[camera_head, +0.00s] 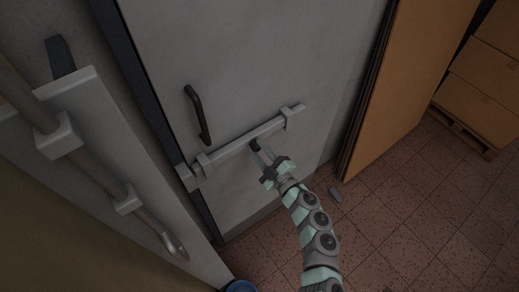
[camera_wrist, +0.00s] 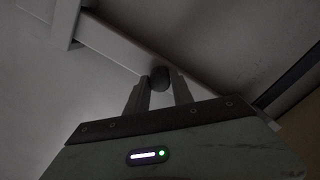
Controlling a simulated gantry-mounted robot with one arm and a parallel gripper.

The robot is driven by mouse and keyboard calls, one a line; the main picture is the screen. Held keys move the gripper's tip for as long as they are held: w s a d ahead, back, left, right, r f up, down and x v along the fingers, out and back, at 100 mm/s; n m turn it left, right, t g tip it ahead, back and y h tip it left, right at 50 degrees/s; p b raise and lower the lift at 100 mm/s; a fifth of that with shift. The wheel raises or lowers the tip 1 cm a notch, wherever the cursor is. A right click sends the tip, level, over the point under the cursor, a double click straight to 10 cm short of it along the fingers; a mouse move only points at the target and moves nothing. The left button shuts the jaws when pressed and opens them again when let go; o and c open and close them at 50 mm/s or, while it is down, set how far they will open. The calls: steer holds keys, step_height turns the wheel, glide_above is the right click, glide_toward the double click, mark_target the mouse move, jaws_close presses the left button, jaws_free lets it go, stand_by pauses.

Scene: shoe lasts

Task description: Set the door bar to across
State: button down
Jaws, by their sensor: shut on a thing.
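The door bar (camera_head: 235,147) is a pale grey flat bar on the grey door (camera_head: 250,60). It slopes slightly up to the right, through a bracket at its right end and one near the door's left edge. Its left end is close to a block (camera_head: 187,177) at the dark frame; I cannot tell whether it sits inside it. My gripper (camera_head: 260,150) is shut on the bar's dark round knob (camera_wrist: 160,78), near the middle of the bar. In the wrist view the bar (camera_wrist: 118,45) runs behind the fingers (camera_wrist: 158,92).
A dark upright handle (camera_head: 197,115) is above the bar. At the left, a panel carries a round rod (camera_head: 90,172) in brackets. A blue bucket (camera_head: 241,287) stands below.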

steer(key=s+a, duration=0.1)
steer(key=a, duration=0.1)
steer(key=s+a, duration=0.3)
steer(key=a, duration=0.1)
steer(key=shift+s+a, duration=0.1)
steer(key=shift+s, duration=0.15)
steer(key=c, duration=1.3)
jaws_free()
steer(key=shift+s+a, duration=0.1)
steer(key=shift+a, duration=0.05)
steer(key=shift+o, duration=1)
glide_toward(232, 153)
steer(key=v, duration=0.5)
steer(key=shift+f+b, duration=0.15)
steer(key=shift+b, duration=0.25)
